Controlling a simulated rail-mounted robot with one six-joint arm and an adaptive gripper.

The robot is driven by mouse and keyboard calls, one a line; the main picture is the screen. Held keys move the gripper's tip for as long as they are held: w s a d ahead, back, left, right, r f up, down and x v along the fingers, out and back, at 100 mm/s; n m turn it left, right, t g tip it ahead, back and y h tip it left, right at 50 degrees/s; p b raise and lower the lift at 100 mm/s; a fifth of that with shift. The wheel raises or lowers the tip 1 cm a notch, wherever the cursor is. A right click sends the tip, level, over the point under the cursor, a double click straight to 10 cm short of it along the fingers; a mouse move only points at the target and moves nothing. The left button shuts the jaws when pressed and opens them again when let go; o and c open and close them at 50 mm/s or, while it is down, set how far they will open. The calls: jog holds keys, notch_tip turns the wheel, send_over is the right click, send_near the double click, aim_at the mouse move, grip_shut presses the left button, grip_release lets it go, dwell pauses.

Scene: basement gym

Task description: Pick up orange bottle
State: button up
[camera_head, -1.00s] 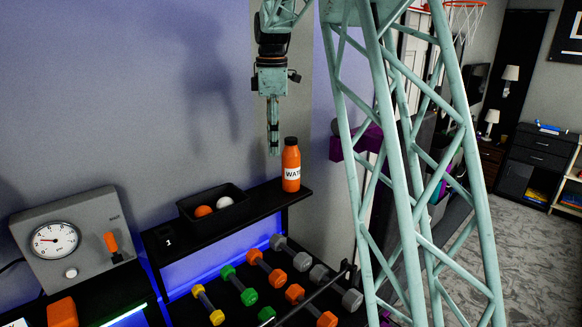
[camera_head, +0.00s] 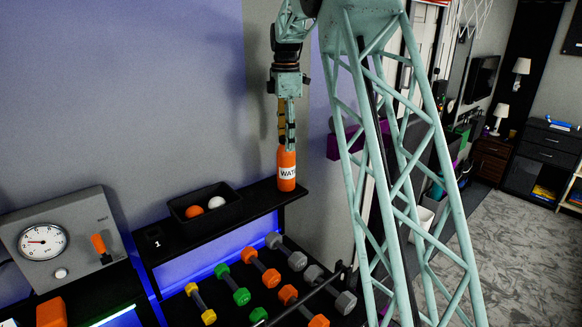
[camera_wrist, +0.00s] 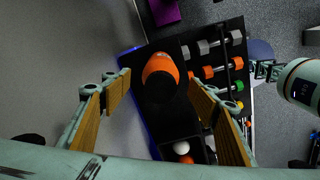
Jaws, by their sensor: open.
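The orange bottle (camera_head: 287,180) with a white label stands upright near the right end of the black shelf top (camera_head: 252,202). My gripper (camera_head: 287,146) points down over it, with the fingers at the height of the bottle's upper part. The fingers are spread, with a visible gap on each side of the bottle. The bottle's top is partly hidden by the fingers in the head view.
A black tray (camera_head: 228,204) with an orange ball and a white ball sits on the shelf, left of the bottle. Several dumbbells (camera_head: 240,295) lie on the rack below. A wall (camera_head: 130,110) runs close behind. A grey gauge box (camera_head: 62,240) stands at the left.

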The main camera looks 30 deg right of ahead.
aim_at(287, 172)
dwell(0.4)
jog(key=shift+f, duration=4.25)
jog(key=shift+f, duration=0.15)
jog(key=shift+s+f, duration=0.1)
jog(key=shift+f, duration=2.35)
jog(key=c, duration=1)
